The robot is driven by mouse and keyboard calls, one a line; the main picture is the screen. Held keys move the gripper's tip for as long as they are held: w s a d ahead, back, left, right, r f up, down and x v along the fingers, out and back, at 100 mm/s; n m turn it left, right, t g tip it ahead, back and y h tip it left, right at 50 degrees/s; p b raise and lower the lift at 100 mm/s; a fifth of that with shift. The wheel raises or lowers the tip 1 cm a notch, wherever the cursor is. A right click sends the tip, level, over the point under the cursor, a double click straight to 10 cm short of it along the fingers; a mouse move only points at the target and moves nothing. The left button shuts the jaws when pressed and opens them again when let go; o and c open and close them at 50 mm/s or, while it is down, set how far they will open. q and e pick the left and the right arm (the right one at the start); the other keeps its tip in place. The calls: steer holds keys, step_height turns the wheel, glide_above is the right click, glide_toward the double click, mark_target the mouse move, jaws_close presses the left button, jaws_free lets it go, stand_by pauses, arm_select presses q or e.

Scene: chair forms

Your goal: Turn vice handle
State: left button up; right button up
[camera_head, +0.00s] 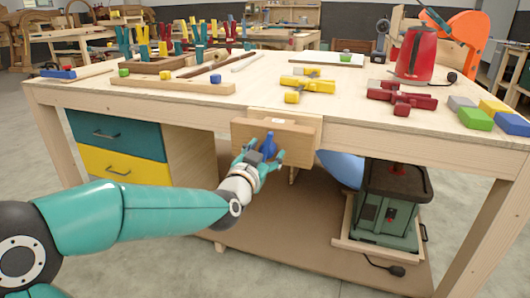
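A wooden vice (293,130) is mounted on the front edge of the workbench, near the middle. A blue handle (269,145) sticks out at the front of its jaw. My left gripper (268,163), teal with grey parts, comes in from the left and is right at the blue handle. Its fingers are spread on both sides of the handle's lower part and partly hide it. I cannot tell whether they press on it. My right gripper is not in view.
The workbench (130,96) carries clamps, pliers, a red kettle (415,54) and coloured blocks (475,119). Blue and yellow drawers (120,166) are below left. A green machine (385,215) stands on the lower shelf at right.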

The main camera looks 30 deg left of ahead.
arm_select(q)
steer(key=shift+s, duration=0.15)
steer(key=v, duration=1.1)
steer(key=shift+s+d, duration=0.2)
steer(key=shift+s, duration=0.15)
